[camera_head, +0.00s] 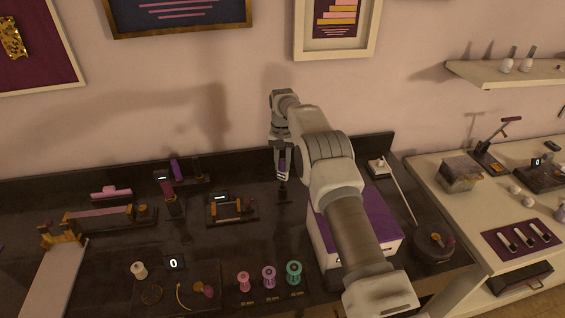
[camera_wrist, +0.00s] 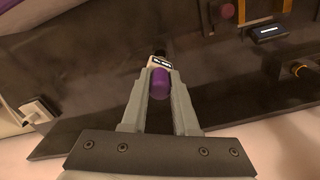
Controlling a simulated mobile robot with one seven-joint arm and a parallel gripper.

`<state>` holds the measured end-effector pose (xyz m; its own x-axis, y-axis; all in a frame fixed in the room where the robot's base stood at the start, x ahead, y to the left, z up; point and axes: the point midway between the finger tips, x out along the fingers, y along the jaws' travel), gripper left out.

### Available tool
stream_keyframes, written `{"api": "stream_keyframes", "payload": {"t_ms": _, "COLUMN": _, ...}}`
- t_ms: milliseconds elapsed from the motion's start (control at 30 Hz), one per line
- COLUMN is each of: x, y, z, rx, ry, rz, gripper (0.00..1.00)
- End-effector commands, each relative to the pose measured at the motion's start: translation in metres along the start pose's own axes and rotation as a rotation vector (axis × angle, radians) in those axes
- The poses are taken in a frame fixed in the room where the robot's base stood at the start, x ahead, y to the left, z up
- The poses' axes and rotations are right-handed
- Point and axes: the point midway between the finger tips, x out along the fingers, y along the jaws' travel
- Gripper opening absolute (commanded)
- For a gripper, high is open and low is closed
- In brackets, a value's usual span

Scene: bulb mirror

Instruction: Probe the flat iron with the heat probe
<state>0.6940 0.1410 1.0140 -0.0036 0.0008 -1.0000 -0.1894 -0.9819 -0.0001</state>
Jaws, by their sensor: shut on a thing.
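My gripper (camera_head: 282,174) points down over the dark counter, left of the white box with the purple top. In the wrist view my gripper (camera_wrist: 160,76) is shut on a purple-handled tool, seemingly the heat probe (camera_wrist: 160,86), with a small lit display and a dark tip. In the head view the probe (camera_head: 283,188) hangs between the fingers; I cannot tell whether its tip touches the counter. A long pink bar on a dark stand (camera_head: 97,214) lies at the left and may be the flat iron, but I cannot tell for sure.
A small dark stand with a lit display (camera_head: 230,209) is left of my gripper. An upright stand with a display (camera_head: 170,194) is farther left. Several coloured spools (camera_head: 268,275) stand in front. The white box with purple top (camera_head: 385,222) is close on the right.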

Motion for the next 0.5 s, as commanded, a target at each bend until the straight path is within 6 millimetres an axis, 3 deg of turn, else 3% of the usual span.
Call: {"api": "stream_keyframes", "payload": {"t_ms": 500, "x": 0.019, "y": 0.000, "z": 0.000, "rx": 0.000, "ry": 0.000, "rz": 0.000, "gripper": 0.00}}
